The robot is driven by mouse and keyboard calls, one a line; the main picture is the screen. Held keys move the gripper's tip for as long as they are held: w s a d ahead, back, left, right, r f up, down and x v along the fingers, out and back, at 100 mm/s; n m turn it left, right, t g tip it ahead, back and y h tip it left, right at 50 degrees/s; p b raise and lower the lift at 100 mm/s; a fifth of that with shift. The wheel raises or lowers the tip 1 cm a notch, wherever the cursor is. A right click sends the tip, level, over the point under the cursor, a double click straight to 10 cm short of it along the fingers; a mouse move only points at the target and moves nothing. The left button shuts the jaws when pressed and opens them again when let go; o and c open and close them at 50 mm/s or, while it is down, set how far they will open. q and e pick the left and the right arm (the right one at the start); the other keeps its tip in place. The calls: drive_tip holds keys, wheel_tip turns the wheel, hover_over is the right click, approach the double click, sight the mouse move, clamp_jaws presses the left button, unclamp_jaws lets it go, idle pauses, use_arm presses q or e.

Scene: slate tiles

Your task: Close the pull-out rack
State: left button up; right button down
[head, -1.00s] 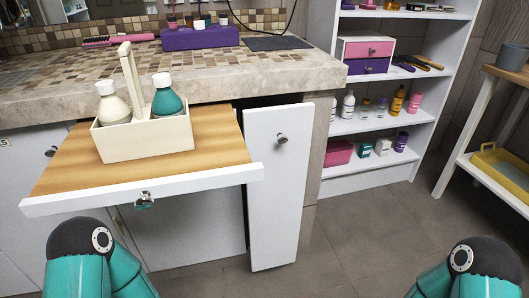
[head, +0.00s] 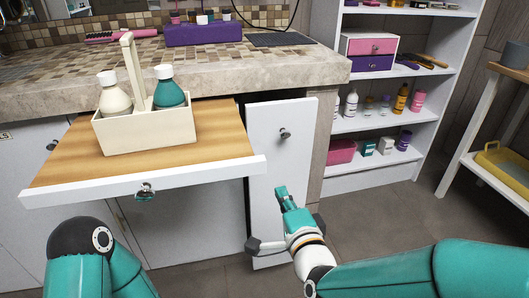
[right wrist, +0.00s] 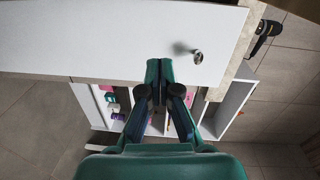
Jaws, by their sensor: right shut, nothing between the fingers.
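The pull-out rack shows as a tall, narrow white front panel (head: 281,160) with a round metal knob (head: 284,134). It stands out from under the stone counter, beside a dark gap. My right gripper (head: 281,191) is shut and empty, with its fingertips in front of the panel, below the knob. In the right wrist view the shut fingertips (right wrist: 160,64) lie over the edge of the white panel (right wrist: 110,38), beside the knob (right wrist: 197,57). I cannot tell whether they touch it. My left gripper is out of view; only part of that arm shows.
Left of the rack, a wooden pull-out shelf (head: 220,145) is also out, bearing a cream caddy (head: 150,134) with two bottles. Tiled floor between is clear.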

wheel_tip(320, 180, up, 2)
drive_tip(key=r, duration=0.1)
drive_tip(key=m+t+b, duration=0.1)
drive_tip(key=b, duration=0.1)
approach(262, 144)
drive_tip(key=x, duration=0.7)
drive_tip(key=shift+w, duration=0.1)
